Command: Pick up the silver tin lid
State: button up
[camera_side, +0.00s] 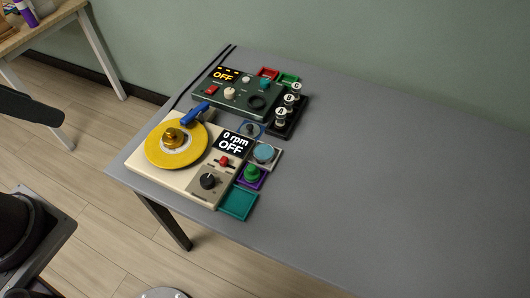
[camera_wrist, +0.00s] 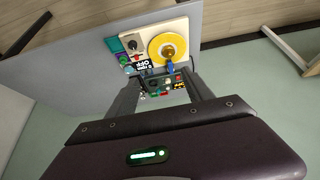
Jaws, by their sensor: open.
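I cannot make out a silver tin lid for certain in either view. A small round piece with a blue rim (camera_side: 250,129) lies among the devices on the grey table (camera_side: 370,190), but its middle is too small to identify. In the wrist view my gripper (camera_wrist: 162,80) is open, with its two fingers apart and nothing seen held between them. The devices show beyond and between the fingers. The gripper is not clearly visible in the side view.
A cream turntable unit with a yellow disc (camera_side: 176,145) stands at the table's left, reading OFF. Behind it is a dark green control box (camera_side: 240,96). A black rack with lettered knobs (camera_side: 288,112), a teal tray (camera_side: 238,203) and a green button (camera_side: 252,172) are close by. The table's right is clear.

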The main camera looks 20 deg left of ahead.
jog(key=c, duration=0.5)
jog(key=m+g+h, duration=0.4)
jog(key=m, duration=0.9)
send_over(250, 126)
jog(key=s+a, duration=0.2)
jog(key=a, duration=0.2)
notch_tip(250, 126, down, 29)
jog(key=shift+m, duration=0.3)
jog(key=x, duration=0.8)
jog(key=shift+w+d+r, duration=0.2)
jog(key=shift+w+d, duration=0.1)
jog(key=shift+w, duration=0.05)
